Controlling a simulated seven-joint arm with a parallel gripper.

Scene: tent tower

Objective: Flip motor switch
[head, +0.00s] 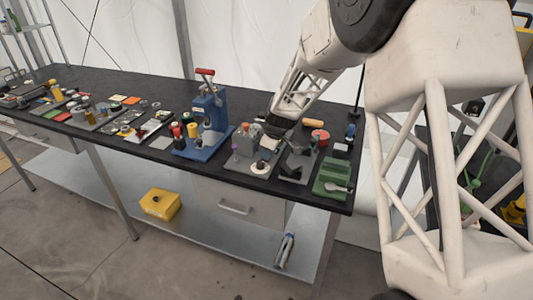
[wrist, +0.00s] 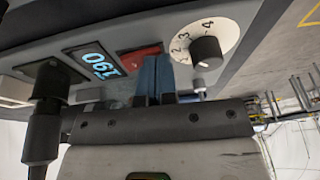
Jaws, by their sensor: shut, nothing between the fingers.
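In the wrist view, a grey panel carries a red rocker switch (wrist: 138,58), a blue-lit display reading 190 (wrist: 97,62) and a black knob (wrist: 206,53) on a white numbered dial. None is labelled as the motor switch. My gripper (wrist: 155,60) is shut and empty, its blue fingers side by side at the right end of the red switch, hiding part of it. I cannot tell whether they touch it. In the head view my gripper (head: 268,143) is low over the right part of the black bench, and the switch cannot be made out.
The black bench (head: 120,85) is crowded. A blue press (head: 207,120) with a red handle stands left of my gripper. A green block (head: 333,178) lies at the right front corner. A dark upright post (wrist: 42,130) stands at the left of the wrist view.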

